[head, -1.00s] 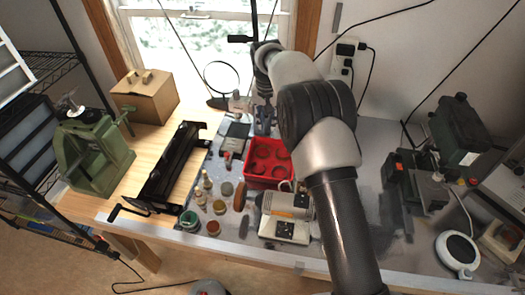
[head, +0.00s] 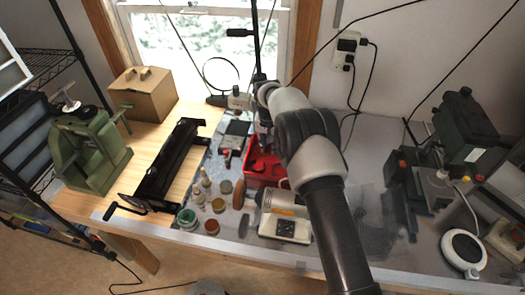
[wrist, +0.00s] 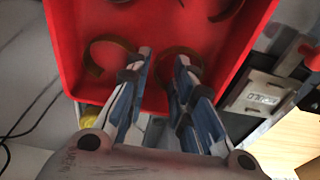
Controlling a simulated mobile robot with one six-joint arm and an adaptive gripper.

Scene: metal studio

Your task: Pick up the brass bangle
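Several brass-coloured bangles lie in a red tray (wrist: 64,45); which one the task means I cannot tell. In the wrist view one bangle (wrist: 93,62) lies left of my gripper (wrist: 164,55). Another bangle (wrist: 184,49) is at the right fingertip, partly hidden by it; I cannot tell whether they touch. A further bangle (wrist: 228,10) is cut off at the top edge. My gripper is open, its fingers apart with nothing visibly held between them. In the head view the tray (head: 252,179) is partly hidden by my arm.
Small jars (head: 187,219) and a beige machine (head: 285,227) stand in front of the tray. A black sheet-metal tool (head: 170,165) and a green press (head: 90,150) are to the left. A dark machine (head: 405,185) and a white round device (head: 462,252) are at right.

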